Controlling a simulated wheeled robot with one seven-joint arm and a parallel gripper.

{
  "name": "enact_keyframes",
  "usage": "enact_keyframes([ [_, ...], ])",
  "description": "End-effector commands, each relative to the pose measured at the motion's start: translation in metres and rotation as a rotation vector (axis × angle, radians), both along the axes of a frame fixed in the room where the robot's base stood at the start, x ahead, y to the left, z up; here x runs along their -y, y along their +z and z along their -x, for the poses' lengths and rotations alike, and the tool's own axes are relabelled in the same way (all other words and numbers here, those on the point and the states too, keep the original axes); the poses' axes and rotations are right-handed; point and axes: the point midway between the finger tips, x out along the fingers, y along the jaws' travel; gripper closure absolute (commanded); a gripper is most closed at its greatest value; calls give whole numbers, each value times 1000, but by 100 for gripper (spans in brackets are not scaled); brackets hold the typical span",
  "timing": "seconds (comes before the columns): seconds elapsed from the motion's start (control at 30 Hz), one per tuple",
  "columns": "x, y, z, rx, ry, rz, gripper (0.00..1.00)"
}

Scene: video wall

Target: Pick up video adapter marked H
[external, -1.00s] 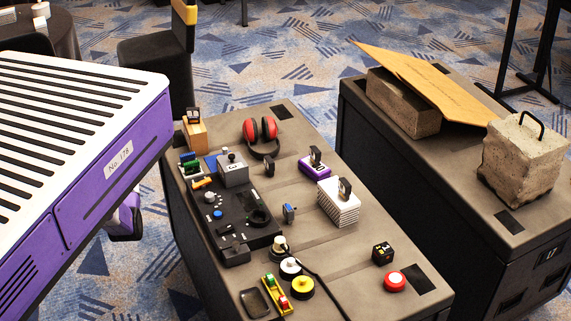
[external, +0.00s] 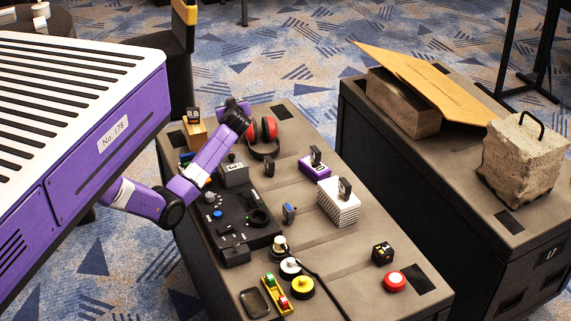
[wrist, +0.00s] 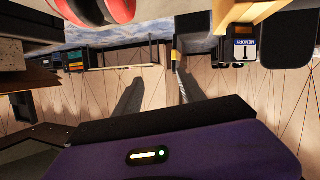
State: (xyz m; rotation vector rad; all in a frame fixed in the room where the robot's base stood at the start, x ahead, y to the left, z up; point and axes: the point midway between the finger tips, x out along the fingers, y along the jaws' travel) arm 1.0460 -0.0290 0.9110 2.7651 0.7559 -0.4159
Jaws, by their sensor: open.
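I cannot read an H on any adapter. Small adapters stand on an orange block (external: 191,131), on a purple block (external: 314,170) and on a white striped block (external: 338,207). Two more sit on the grey case top: a dark one (external: 269,167) and a blue-grey one (external: 289,212). In the wrist view, a dark piece with a white label (wrist: 245,50), seemingly reading MEMORY, is beside the orange block (wrist: 235,13). My gripper (external: 233,104) is open, above the case's far left part, between the orange block and the red earmuffs. Its fingertips are unclear.
Red earmuffs (external: 268,130) lie close right of my gripper. A black control panel (external: 232,209) fills the case's left side, partly under my arm. A red button (external: 394,281) and yellow-black reels (external: 301,287) are nearer. A second case (external: 459,154) bears stone blocks.

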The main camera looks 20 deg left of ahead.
Motion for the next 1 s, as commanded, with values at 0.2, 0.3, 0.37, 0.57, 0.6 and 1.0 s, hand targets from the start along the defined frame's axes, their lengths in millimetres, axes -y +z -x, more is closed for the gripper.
enact_keyframes([
  [0.2,97,-29,36,-64,42,8,53],
  [0.3,140,-42,63,-90,72,6,53],
  [0.37,165,-48,81,-103,89,0,53],
  [0.57,242,-69,155,-131,146,-24,53],
  [0.6,256,-72,172,-133,157,-31,53],
  [1.0,340,-111,307,-129,214,-94,53],
])
